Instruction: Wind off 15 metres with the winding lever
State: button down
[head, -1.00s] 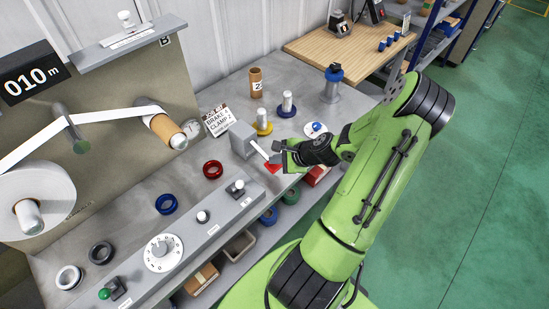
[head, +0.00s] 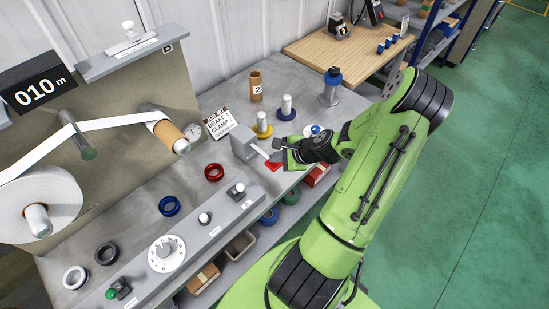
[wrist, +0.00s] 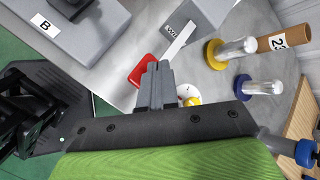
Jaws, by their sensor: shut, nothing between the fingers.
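The winding lever (head: 258,151) is a pale bar sticking out of a grey box (head: 243,141) at the bench's front edge. A red piece (head: 273,166) lies by its outer end; I cannot tell whether it belongs to the lever. My gripper (head: 279,154) is at that end, shut and empty. In the wrist view the shut fingers (wrist: 157,82) are close to the red piece (wrist: 143,68) and the pale bar (wrist: 182,38); contact is unclear. The counter (head: 38,91) reads 010 m. White web runs from the large roll (head: 62,205) to a brown core (head: 168,133).
A control strip with a white dial (head: 166,253) runs along the front. Blue (head: 169,206) and red rings (head: 214,172) lie on the bench.

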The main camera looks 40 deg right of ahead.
jog(key=shift+r+p, duration=0.45)
jog(key=shift+r, duration=0.25)
notch_tip(320, 180, up, 5)
jog(key=p, duration=0.4)
jog(key=shift+w+r+p, duration=0.1)
jog(key=shift+r+p, duration=0.05)
jog(key=shift+p, duration=0.2)
jog(key=shift+f+b, duration=0.2)
jog(key=shift+b, duration=0.25)
dwell(1.4)
